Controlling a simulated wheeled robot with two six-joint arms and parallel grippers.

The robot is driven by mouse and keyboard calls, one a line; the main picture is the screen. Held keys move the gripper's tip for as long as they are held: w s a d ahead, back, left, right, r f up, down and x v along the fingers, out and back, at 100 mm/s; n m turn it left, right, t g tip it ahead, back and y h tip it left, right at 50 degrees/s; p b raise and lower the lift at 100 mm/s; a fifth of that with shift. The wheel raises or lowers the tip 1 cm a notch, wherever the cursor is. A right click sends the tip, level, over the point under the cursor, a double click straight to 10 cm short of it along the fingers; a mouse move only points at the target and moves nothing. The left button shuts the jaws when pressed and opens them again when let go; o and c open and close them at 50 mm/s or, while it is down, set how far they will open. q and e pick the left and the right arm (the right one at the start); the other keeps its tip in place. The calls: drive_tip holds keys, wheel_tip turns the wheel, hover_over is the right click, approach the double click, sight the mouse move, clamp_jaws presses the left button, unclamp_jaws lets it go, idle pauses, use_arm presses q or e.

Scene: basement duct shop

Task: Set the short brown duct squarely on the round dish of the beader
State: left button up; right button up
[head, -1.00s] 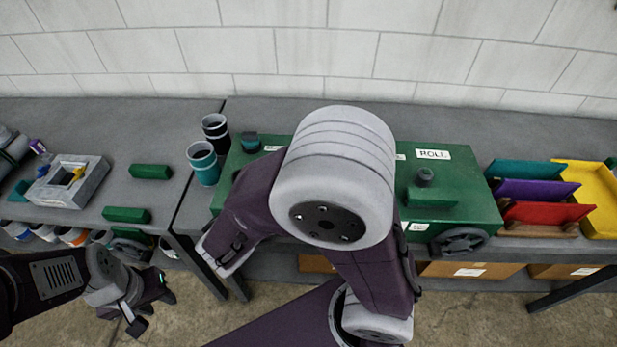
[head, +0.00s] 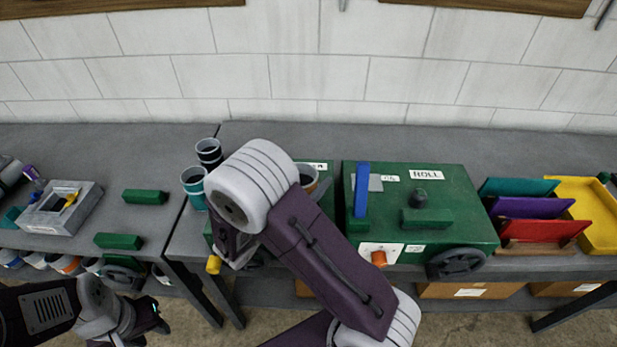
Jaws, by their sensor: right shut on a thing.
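The short brown duct (head: 309,178), with a pale rim, shows partly above the left green machine (head: 325,198), just right of my right arm's big joint. My right arm crosses in front of this machine and hides most of its top. The round dish does not show, and I cannot tell whether the duct touches it. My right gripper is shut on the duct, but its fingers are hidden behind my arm. My left gripper (head: 152,331) is low at the left, off the bench, open and empty.
Right of my arm are a blue upright bar (head: 361,190) and a green ROLL machine (head: 460,195). A yellow tray (head: 592,205) lies far right. The bench behind is clear.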

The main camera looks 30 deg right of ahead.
drive_tip(key=shift+s+f, duration=0.15)
drive_tip(key=shift+f, duration=0.05)
drive_tip(key=o, duration=1.6)
drive_tip(key=shift+r, duration=0.1)
drive_tip(key=shift+c, duration=0.2)
drive_tip(key=shift+r, duration=0.1)
drive_tip(key=shift+a+r, duration=0.1)
drive_tip(key=shift+a, duration=0.05)
drive_tip(key=b+v, duration=0.2)
drive_tip(key=v, duration=0.9)
drive_tip(key=shift+s+a, duration=0.15)
drive_tip(key=shift+a, duration=0.2)
